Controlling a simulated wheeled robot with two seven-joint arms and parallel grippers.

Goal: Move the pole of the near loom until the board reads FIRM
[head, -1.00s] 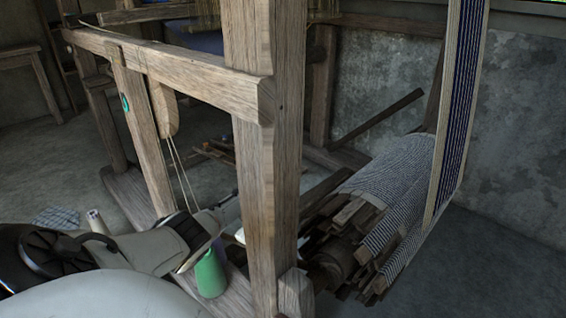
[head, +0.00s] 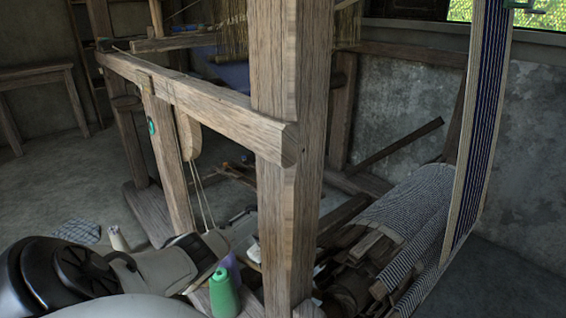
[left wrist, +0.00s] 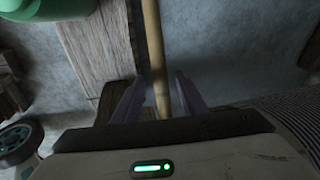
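The loom's wooden frame (head: 200,85) and its thick upright post (head: 290,190) fill the middle of the head view. My left gripper (left wrist: 160,92) reaches in low from the left, and its fingers are mostly hidden near the post in the head view. In the left wrist view a slim wooden pole (left wrist: 152,40) runs down between the two purple fingers. The fingers stand apart with a gap on both sides of the pole. I cannot make out this pole in the head view. No board with a reading is visible. My right gripper is not in view.
A green thread cone (head: 224,294) stands close to my left gripper, also in the left wrist view (left wrist: 40,10). Rolled striped cloth (head: 405,205) and a hanging striped warp band (head: 480,125) are at the right. Open floor (head: 60,180) lies at the left.

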